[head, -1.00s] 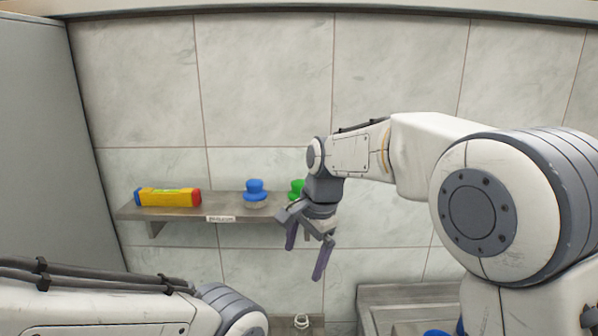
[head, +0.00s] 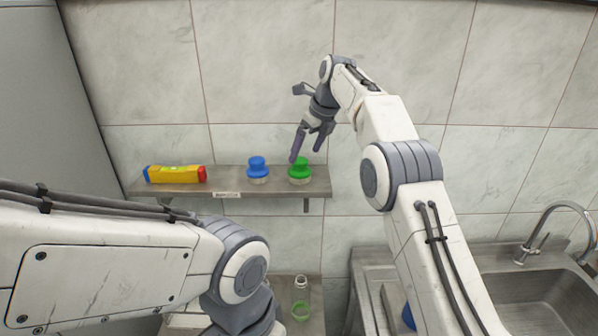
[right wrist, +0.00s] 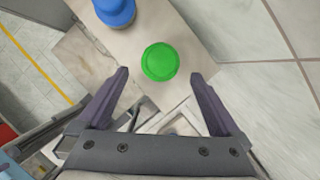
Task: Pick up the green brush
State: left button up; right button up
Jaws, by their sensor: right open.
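The green brush (head: 300,169) stands upright on the right part of the wall shelf (head: 230,180), with a round green knob on top and a pale base. In the right wrist view the green brush (right wrist: 160,62) shows from above, ahead of and between the fingers. My right gripper (head: 309,146) is open and empty, just above the brush and apart from it; its fingers also show in the right wrist view (right wrist: 163,95). My left arm comes in from the left in the head view, but its gripper is not visible.
A blue brush (head: 258,170) stands on the shelf left of the green one. A yellow box (head: 175,174) with blue and red ends lies further left. Below are a green ring (head: 300,310) and a small white item (head: 301,282). A sink (head: 540,285) is at the right.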

aim_at(303, 160)
jog(key=shift+x, duration=1)
jog(key=p+x, duration=0.1)
jog(key=x, duration=0.3)
jog(key=shift+w+a+f+p, duration=0.1)
jog(key=shift+w+f+p, duration=0.05)
jog(key=shift+f+p, duration=0.25)
jog(key=shift+w+f, duration=0.1)
jog(key=shift+f, duration=0.15)
jog(key=c, duration=1.2)
